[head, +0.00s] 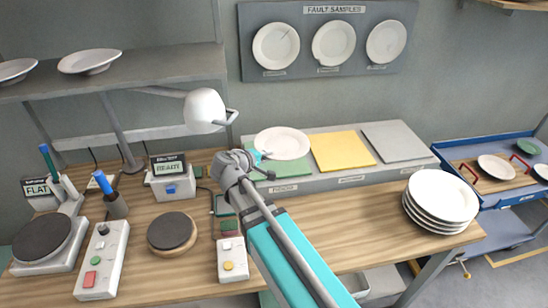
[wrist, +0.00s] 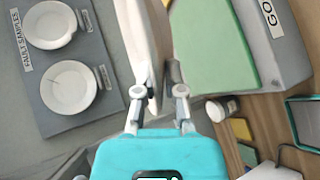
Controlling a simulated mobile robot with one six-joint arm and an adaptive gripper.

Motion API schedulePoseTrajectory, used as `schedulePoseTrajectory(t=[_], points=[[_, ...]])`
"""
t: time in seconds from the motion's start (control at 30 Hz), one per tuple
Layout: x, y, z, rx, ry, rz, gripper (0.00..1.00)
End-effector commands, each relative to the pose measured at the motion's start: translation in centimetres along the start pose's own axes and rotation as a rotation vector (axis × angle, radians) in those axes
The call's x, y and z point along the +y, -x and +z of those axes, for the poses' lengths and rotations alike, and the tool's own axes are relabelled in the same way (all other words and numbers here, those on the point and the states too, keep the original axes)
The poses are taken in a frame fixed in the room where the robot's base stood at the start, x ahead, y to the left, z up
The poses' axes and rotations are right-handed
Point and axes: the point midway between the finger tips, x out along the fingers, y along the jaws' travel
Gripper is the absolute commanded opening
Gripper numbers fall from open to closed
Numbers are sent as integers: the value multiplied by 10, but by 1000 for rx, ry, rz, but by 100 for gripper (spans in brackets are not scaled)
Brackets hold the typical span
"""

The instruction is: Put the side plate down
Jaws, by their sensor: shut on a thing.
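My gripper (head: 258,162) is shut on a white side plate (head: 283,143), which it holds by the rim at the near left side. In the wrist view my gripper (wrist: 160,92) shows the plate (wrist: 145,40) nearly edge-on between its fingers. In the head view the plate appears over the back of the green pad (head: 290,171), the leftmost of three pads on a grey raised shelf (head: 330,180). The green pad (wrist: 200,45) lies right of the plate in the wrist view. I cannot tell whether plate and pad touch.
A yellow pad (head: 342,151) and a grey pad (head: 396,141) lie bare to the right. A plate stack (head: 440,200) stands at the bench's right end. A white lamp (head: 204,108) hangs close left of my gripper. Fault-sample plates (head: 333,42) hang on the wall board.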

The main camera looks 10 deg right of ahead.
Motion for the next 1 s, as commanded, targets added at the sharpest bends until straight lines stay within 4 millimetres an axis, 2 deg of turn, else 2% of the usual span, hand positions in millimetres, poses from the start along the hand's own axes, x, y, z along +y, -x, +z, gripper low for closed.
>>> schedulePoseTrajectory(t=[0.1, 0.2, 0.57, 0.77, 1.0], points=[[-4, 16, 6, 5, 4, 20, 0], [-5, 23, 7, 6, 3, 29, 0], [-5, 24, 6, 7, 3, 32, 0], [-8, 14, -3, 6, 3, 32, 0], [-14, -17, -29, 6, 3, 32, 0]])
